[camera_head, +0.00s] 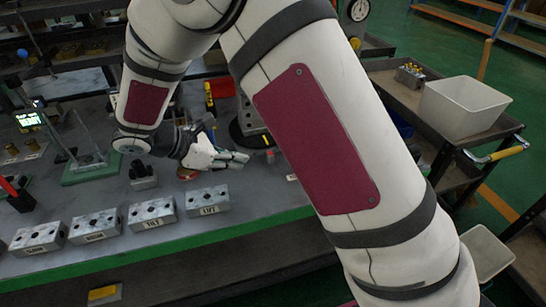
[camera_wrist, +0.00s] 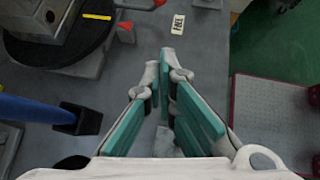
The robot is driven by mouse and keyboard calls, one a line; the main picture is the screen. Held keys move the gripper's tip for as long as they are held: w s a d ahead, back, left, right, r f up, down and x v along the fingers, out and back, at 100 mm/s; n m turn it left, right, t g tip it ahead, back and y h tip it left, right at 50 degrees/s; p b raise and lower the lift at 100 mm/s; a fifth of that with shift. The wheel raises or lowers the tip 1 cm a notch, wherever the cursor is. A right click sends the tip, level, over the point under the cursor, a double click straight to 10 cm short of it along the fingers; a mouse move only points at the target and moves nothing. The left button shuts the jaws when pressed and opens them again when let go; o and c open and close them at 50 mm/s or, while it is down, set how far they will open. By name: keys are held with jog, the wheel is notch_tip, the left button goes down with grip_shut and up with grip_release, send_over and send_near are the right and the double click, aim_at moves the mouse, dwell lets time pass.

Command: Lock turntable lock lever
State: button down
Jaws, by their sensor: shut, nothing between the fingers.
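The turntable (camera_wrist: 72,48) is a dark round disc with a yellow mark and a grey block on it, at the upper left of the wrist view. A small lever with a red tip (camera_wrist: 126,33) sticks out at its right edge; I take it for the lock lever, but cannot tell its position. In the head view the turntable (camera_head: 238,133) is partly hidden behind my arm. My gripper (camera_wrist: 160,62) has teal pads and its fingertips are close together with nothing between them. It is over the bench, apart from the lever. In the head view my gripper (camera_head: 246,158) points right.
A white label (camera_wrist: 178,24) lies beyond my fingertips. A blue handle in a black holder (camera_wrist: 80,119) stands at the left of the wrist view. Several metal valve blocks (camera_head: 152,214) line the front of the bench. A cart with a white bin (camera_head: 463,107) stands right.

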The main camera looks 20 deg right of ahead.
jog(key=shift+w+a+f, duration=0.15)
jog(key=shift+f, duration=0.05)
jog(key=x, duration=1)
jog(key=shift+f, duration=0.1)
jog(key=d, duration=0.1)
jog(key=d+r, duration=0.1)
jog(key=shift+w+d, duration=0.2)
jog(key=shift+d, duration=0.15)
jog(key=shift+w+d, duration=0.15)
jog(key=shift+d, duration=0.5)
jog(key=shift+d+n, duration=0.1)
jog(key=shift+n, duration=0.2)
jog(key=shift+d+t, duration=0.2)
jog(key=shift+t, duration=0.1)
